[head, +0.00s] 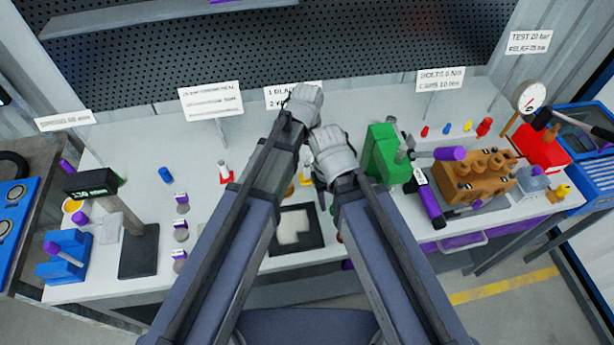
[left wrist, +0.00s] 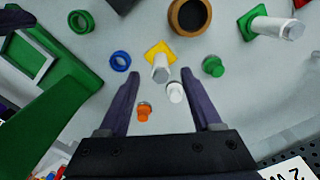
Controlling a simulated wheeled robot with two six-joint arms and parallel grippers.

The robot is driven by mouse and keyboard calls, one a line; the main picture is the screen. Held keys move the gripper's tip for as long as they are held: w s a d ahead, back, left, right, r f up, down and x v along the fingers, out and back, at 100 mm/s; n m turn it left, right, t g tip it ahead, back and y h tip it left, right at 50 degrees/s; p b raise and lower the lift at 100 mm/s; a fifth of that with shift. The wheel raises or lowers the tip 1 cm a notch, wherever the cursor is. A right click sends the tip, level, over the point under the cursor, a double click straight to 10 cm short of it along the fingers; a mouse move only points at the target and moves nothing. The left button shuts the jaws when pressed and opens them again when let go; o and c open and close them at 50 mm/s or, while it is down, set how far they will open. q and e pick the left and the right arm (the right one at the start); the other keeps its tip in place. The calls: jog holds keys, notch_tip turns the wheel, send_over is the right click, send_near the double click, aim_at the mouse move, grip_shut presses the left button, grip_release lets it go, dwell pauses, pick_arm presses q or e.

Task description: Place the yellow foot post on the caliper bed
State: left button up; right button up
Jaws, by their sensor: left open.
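In the left wrist view the yellow foot post (left wrist: 160,68) has a yellow square foot and a pale grey post. My open left gripper (left wrist: 161,76) has its fingers on either side, with the post's near end between the fingertips. I see no contact. In the head view my left gripper (head: 304,106) is above the table's middle, its jaws hard to make out. My right gripper (head: 333,155) is beside it, jaws unclear. A black stand (head: 138,252) with a digital readout (head: 90,181) is at the left; it may be the caliper bed.
Around the post lie a white-and-grey piece (left wrist: 176,92), an orange piece (left wrist: 144,112), a green piece (left wrist: 213,66), a blue ring (left wrist: 121,60) and a green foot post (left wrist: 270,26). A green housing (head: 382,155) and brown pump block (head: 470,178) stand at the right.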

aim_at(307, 163)
pick_arm(q)
notch_tip(307, 163, down, 4)
jog(key=b, duration=0.2)
jog(key=shift+r+b, duration=0.15)
jog(key=shift+b, duration=0.25)
pick_arm(e)
notch_tip(307, 163, down, 4)
jog(key=shift+r, duration=0.15)
pick_arm(q)
jog(key=shift+r, duration=0.1)
pick_arm(e)
jog(key=shift+r, duration=0.1)
pick_arm(q)
grip_shut()
